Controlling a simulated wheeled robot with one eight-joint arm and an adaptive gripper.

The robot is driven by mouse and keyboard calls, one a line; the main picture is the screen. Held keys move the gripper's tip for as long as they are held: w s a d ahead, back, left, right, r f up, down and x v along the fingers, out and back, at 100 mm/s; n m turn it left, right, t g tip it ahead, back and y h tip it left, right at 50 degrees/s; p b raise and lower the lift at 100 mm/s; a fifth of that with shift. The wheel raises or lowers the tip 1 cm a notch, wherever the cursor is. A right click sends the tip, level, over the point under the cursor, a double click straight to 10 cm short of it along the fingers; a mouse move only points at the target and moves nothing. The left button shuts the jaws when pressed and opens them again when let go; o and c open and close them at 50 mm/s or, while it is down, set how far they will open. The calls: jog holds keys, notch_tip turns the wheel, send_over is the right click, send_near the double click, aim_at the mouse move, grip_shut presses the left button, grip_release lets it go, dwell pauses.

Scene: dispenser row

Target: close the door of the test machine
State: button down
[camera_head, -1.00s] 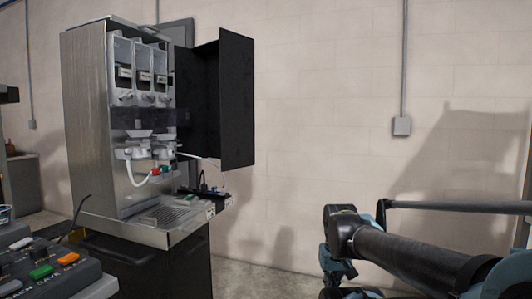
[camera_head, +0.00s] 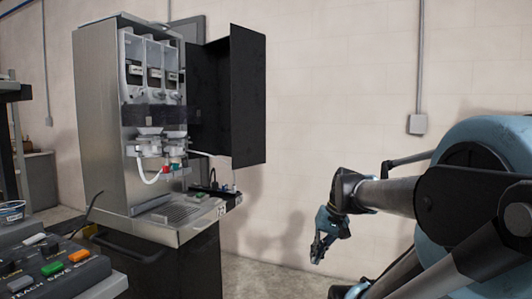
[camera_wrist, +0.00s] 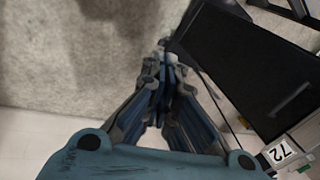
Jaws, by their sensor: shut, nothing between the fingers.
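The test machine (camera_head: 98,110) is a tall steel dispenser left of centre in the head view. Its black door (camera_head: 248,95) stands wide open on the right side, baring several white hoppers and the nozzles below them. My gripper (camera_head: 317,258) hangs low in free space to the right of the machine, below the door's level and apart from it. Its fingers are shut and empty. In the wrist view my gripper (camera_wrist: 167,75) points at the floor, with a dark surface and a tag reading 72 (camera_wrist: 284,152) to its right.
A control panel (camera_head: 55,268) with coloured buttons stands at the front left. The machine rests on a dark cabinet (camera_head: 170,262) with a drip tray (camera_head: 175,214). A grey wall box with conduit (camera_head: 417,124) is on the back wall. The floor between machine and arm looks clear.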

jog(key=w+a+r+g+y, duration=0.1)
jog(key=w+a+r+y, duration=0.3)
jog(key=w+r, duration=0.5)
jog(key=w+a+r+y, duration=0.4)
jog(key=w+r, duration=0.4)
jog(key=w+d+r+n+g+y, duration=0.1)
jog(key=w+d+r+y, duration=0.15)
jog(key=w+r, duration=0.45)
jog(key=w+d+r+n+g+y, duration=0.15)
jog(key=w+r+y, duration=0.25)
jog(key=w, duration=0.4)
jog(key=s+a, duration=0.3)
jog(key=a, duration=0.9)
jog(key=shift+s+a+r+m+t, duration=0.15)
jog(key=shift+s+a+m+t, duration=0.05)
jog(key=shift+s+m+t, duration=0.2)
jog(key=shift+d, duration=0.1)
